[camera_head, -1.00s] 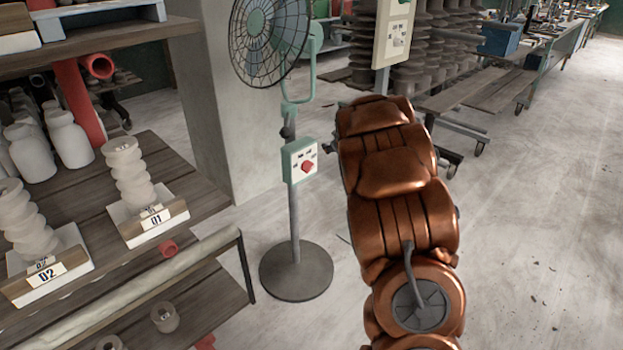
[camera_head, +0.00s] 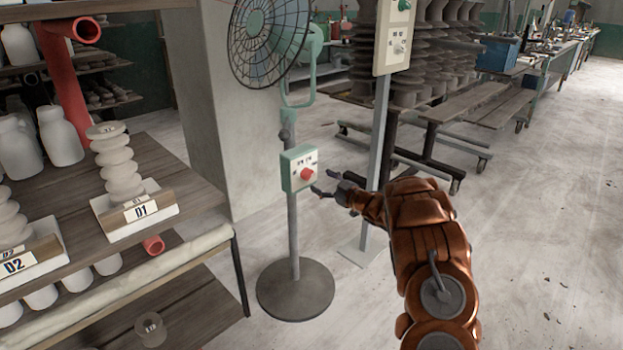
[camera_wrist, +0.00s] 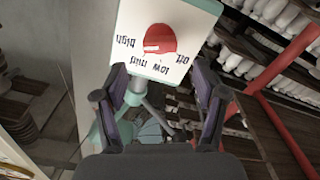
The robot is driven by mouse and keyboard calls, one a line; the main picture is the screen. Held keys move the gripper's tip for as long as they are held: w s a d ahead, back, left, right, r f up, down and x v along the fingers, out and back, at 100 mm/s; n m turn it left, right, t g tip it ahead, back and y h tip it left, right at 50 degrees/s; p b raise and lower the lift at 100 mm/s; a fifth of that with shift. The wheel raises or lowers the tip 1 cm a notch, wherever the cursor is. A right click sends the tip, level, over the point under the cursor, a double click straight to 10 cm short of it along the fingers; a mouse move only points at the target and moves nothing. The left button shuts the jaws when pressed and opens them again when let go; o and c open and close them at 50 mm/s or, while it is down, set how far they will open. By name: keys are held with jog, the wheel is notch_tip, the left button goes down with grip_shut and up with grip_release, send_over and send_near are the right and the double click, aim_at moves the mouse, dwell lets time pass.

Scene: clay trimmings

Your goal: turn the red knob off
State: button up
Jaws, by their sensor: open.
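The red knob (camera_head: 307,174) is on the white face of a green control box (camera_head: 290,172) on the fan's pole. In the wrist view the red knob (camera_wrist: 160,39) shows upside down, with the labels "off", "low", "mid" and "high" around it. A pale mark on the knob is at its lower left in that view. My gripper (camera_head: 322,181) is just right of the box, fingers pointing at the knob. In the wrist view my gripper (camera_wrist: 160,85) has its fingers spread, with the knob beyond the tips. It is open and empty; I cannot tell of any contact.
The fan cage (camera_head: 268,42) is above the box, and its round base (camera_head: 296,290) stands on the floor. A wooden shelf (camera_head: 175,170) with pale clay pieces is at left. A grey post with a switch panel (camera_head: 398,48) stands behind my arm.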

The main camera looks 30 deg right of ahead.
aim_at(310, 175)
jog(key=shift+b+x, duration=0.3)
jog(key=shift+x, duration=2.7)
jog(key=c, duration=1.1)
jog(key=shift+c, duration=0.2)
